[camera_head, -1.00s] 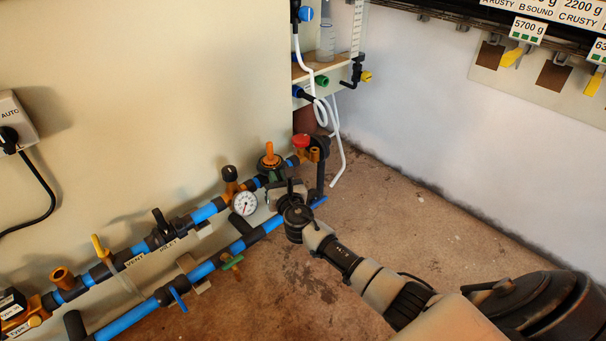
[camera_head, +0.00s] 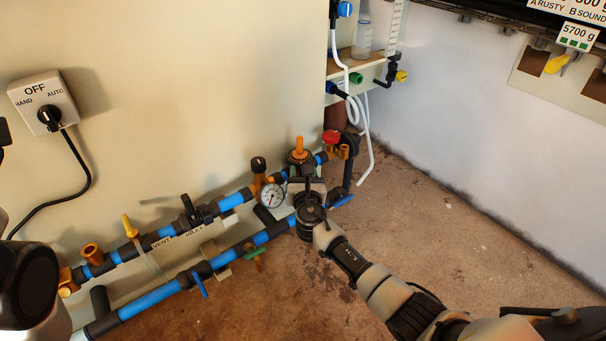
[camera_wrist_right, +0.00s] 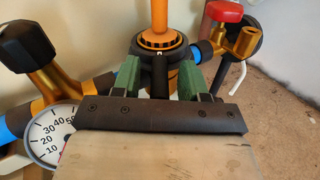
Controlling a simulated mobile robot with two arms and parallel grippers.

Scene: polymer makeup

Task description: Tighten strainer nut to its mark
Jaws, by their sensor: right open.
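An orange-topped fitting (camera_head: 299,154) with a black collar stands on the upper blue pipe line in the head view; it looks like the strainer. In the right wrist view, an orange post rises from its orange ribbed ring (camera_wrist_right: 161,41), within a black collar. A small pale mark shows on the dark part at the ring's near side. My right gripper (camera_wrist_right: 160,78) is open, its green fingers apart, just in front of the collar. A dark stem shows between the fingers; contact cannot be told. In the head view this gripper (camera_head: 306,182) is small and partly hidden by its wrist.
A pressure gauge (camera_head: 271,195) sits close left of my right gripper. A red-capped valve (camera_head: 332,138) stands to its right. Blue pipes (camera_head: 152,303) with several valves run along the wall. The floor (camera_head: 420,215) at right is clear.

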